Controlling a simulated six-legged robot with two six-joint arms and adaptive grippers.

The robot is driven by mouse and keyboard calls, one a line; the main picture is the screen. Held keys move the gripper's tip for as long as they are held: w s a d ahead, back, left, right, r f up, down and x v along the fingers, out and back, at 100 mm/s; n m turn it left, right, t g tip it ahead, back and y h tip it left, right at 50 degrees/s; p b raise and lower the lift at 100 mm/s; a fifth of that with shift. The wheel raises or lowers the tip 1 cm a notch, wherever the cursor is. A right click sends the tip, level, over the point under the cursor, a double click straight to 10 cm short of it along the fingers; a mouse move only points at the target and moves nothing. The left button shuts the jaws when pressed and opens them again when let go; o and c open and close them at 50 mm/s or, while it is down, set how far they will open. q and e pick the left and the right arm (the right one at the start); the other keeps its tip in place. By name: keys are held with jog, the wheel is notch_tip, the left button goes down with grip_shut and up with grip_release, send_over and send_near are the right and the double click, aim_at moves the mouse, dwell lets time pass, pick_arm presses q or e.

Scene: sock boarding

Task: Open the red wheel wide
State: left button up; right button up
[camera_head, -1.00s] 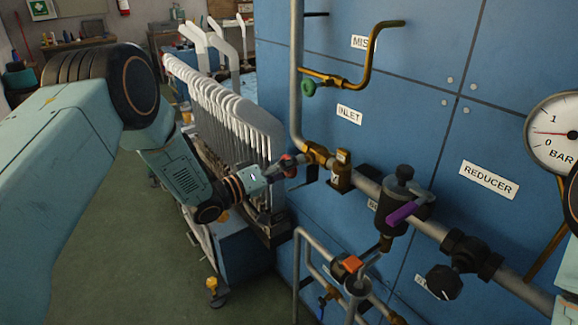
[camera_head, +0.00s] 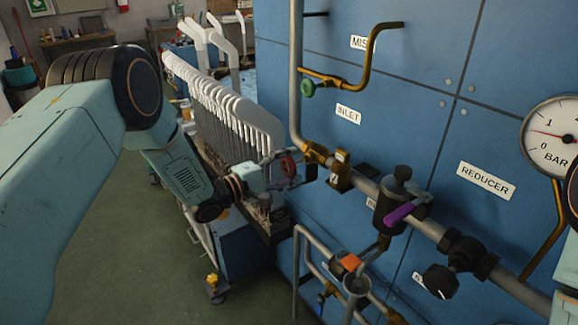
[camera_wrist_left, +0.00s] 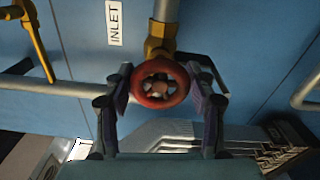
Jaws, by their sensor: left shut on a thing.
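The red wheel (camera_head: 288,166) sits on the brass inlet valve (camera_head: 317,153), low on the blue panel near the INLET label. In the left wrist view the red wheel (camera_wrist_left: 160,84) is seen face on, as a round rim with spokes. My left gripper (camera_head: 284,167) is at the wheel. Its two fingers (camera_wrist_left: 162,90) are on opposite sides of the rim and shut on it. The exact contact is hard to see in the head view. My right gripper is not in view.
A rack of white sock forms (camera_head: 225,105) stands behind the left gripper. Open floor (camera_head: 130,250) lies to the left.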

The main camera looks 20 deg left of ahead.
pick_arm(q)
jog(key=shift+n, duration=0.5)
jog(key=o, duration=1.2)
jog(key=v, duration=1.2)
jog(key=x, duration=1.2)
jog(key=shift+s, duration=0.1)
